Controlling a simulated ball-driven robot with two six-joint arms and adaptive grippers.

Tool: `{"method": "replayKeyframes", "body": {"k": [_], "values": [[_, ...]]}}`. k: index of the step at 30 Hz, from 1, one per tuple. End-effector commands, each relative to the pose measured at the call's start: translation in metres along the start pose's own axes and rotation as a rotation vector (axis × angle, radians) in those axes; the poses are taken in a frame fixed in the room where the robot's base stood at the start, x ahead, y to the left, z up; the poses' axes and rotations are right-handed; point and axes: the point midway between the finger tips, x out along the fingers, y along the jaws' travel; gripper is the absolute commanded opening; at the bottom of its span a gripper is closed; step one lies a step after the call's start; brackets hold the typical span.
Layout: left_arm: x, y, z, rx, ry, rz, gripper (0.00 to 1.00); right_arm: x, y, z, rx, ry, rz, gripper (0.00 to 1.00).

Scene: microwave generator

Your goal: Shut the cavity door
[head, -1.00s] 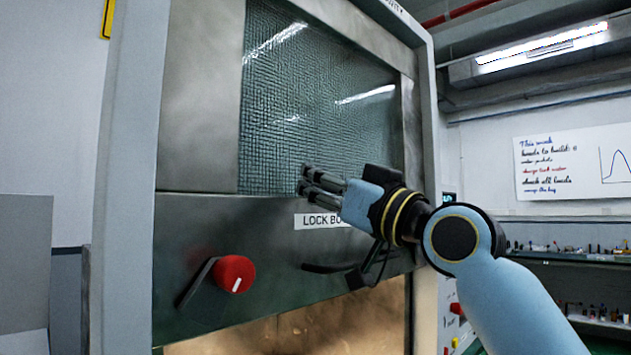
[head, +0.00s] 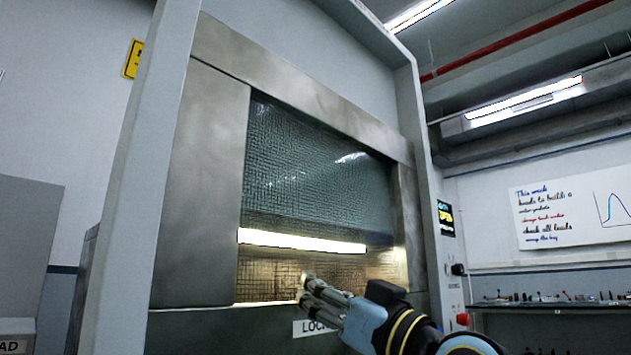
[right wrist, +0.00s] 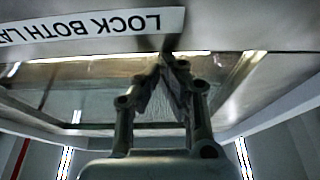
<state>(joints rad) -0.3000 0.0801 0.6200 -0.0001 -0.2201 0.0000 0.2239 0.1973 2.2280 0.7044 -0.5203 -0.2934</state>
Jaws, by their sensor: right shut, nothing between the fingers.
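The cavity door (head: 202,190) is a steel frame with a meshed glass window (head: 310,165). Lit interior and a bright strip show through the low part of the glass. The door's bottom edge is out of view, so I cannot tell how far it is open. A label reading "LOCK…" (head: 308,327) sits on the dark lower rail; it shows upside down in the right wrist view (right wrist: 95,30). My right gripper (head: 308,290) is shut and empty, its fingertips at the rail's upper edge by the label. I cannot tell whether they touch. My left gripper is not in view.
A grey cabinet post (head: 150,200) stands left of the door. A display (head: 446,217) and controls line the right post. A shelf bench (head: 550,305) with small items and a whiteboard (head: 575,205) are at the far right.

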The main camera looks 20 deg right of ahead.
Motion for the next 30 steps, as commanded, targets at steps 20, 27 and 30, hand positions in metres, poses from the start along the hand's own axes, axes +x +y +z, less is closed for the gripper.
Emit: {"method": "replayKeyframes", "body": {"k": [20, 27, 30], "values": [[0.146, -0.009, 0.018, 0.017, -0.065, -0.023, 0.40, -0.063, 0.001, 0.183, 0.001, -0.009, 0.001, 0.00], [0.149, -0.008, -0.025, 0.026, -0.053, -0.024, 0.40, -0.073, 0.001, 0.212, 0.000, -0.008, 0.000, 0.00], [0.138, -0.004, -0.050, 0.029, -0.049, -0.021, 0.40, -0.077, 0.001, 0.221, 0.000, -0.008, 0.000, 0.00]]}}
